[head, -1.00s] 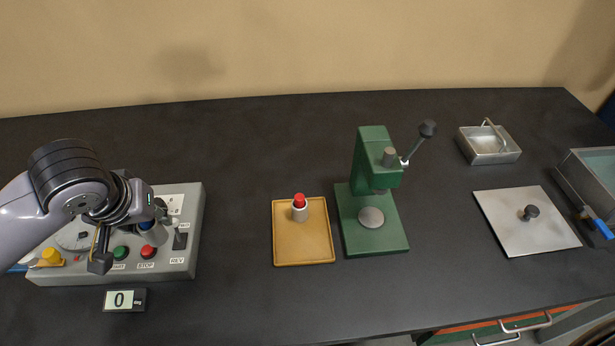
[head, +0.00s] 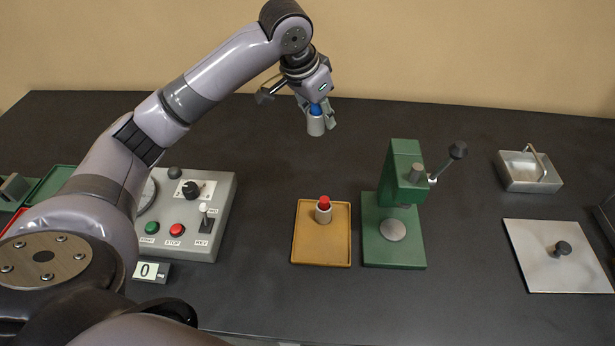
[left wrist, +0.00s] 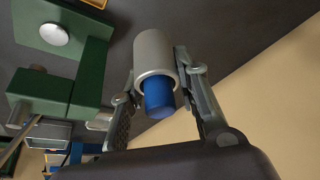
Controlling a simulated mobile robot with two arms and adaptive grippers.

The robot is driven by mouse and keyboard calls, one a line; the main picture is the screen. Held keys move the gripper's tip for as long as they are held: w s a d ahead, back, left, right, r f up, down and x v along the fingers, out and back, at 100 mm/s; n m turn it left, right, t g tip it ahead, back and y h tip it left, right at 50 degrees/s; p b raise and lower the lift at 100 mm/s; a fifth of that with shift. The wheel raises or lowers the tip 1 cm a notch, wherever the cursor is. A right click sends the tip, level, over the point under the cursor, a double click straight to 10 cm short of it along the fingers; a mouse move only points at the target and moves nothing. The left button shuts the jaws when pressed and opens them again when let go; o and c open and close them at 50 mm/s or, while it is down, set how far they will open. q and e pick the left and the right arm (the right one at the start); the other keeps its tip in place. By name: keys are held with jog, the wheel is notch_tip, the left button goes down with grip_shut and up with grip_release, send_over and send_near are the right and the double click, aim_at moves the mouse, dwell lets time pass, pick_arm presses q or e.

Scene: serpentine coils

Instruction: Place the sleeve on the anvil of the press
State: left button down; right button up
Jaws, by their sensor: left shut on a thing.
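My left gripper (head: 316,108) is shut on a grey sleeve (head: 315,125) with a blue core (head: 315,109) in it. It holds them in the air toward the back of the bench, up and left of the press. In the left wrist view the grey sleeve (left wrist: 154,55) sits between the fingers, with the blue core (left wrist: 158,98) sticking out of its near end. The green press (head: 400,190) stands right of the tan tray. Its round anvil (head: 393,230) is bare. The anvil also shows in the left wrist view (left wrist: 54,33). My right gripper is not in view.
A tan tray (head: 322,254) holds a grey sleeve with a red top (head: 324,209). A control box (head: 205,240) with buttons stands at left, a counter (head: 150,271) before it. A metal plate with a knob (head: 540,268) and a small metal box (head: 527,185) lie at right.

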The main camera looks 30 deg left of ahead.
pick_arm(q)
notch_tip(320, 180, down, 14)
jog(key=shift+a+f+p, duration=0.15)
jog(key=shift+f+p, duration=0.05)
jog(key=shift+p, duration=0.45)
notch_tip(320, 180, down, 5)
jog(key=shift+r, duration=0.1)
jog(key=shift+w+f, duration=0.1)
jog(key=shift+f, duration=0.15)
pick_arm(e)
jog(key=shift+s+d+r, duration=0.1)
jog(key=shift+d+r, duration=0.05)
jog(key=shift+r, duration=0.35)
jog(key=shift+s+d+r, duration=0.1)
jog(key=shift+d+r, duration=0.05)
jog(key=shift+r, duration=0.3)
pick_arm(q)
jog(key=shift+f, duration=0.1)
jog(key=c, duration=1.2)
grip_release()
